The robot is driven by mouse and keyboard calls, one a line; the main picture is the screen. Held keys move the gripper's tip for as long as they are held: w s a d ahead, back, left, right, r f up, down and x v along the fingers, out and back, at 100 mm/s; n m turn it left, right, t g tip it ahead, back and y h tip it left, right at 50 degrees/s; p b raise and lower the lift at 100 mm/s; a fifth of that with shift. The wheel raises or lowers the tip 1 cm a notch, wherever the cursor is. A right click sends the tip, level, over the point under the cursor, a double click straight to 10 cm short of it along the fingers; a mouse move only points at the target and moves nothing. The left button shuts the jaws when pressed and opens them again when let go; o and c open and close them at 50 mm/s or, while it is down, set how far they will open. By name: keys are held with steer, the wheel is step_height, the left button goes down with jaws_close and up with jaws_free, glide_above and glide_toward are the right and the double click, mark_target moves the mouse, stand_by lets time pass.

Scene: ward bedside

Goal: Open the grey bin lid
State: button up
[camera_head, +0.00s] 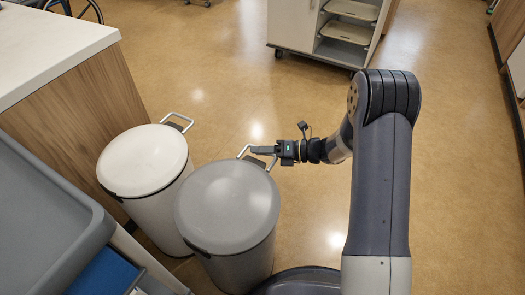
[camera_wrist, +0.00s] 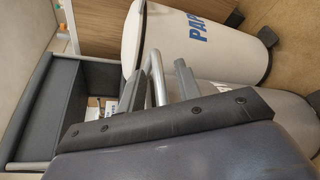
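The grey bin (camera_head: 235,250) stands in the lower middle of the head view, its round grey lid (camera_head: 226,205) lying shut on top. A metal loop handle (camera_head: 243,152) sticks out from the lid's far edge. My gripper (camera_head: 262,151) is at this handle, reaching in from the right. In the wrist view the two fingers (camera_wrist: 158,82) are apart, with the handle bar (camera_wrist: 156,62) between them and a gap showing on each side. The gripper is open. Part of the grey bin's body shows behind the fingers in the wrist view (camera_wrist: 283,108).
A white bin (camera_head: 145,160) with its own handle (camera_head: 178,122) stands close left of the grey one. A wood-sided counter (camera_head: 75,100) and a grey tray (camera_head: 40,215) are at left. A wheeled cabinet (camera_head: 295,22) stands at the back. The floor at right is clear.

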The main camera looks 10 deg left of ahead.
steer(key=shift+c, duration=0.3)
jaws_close()
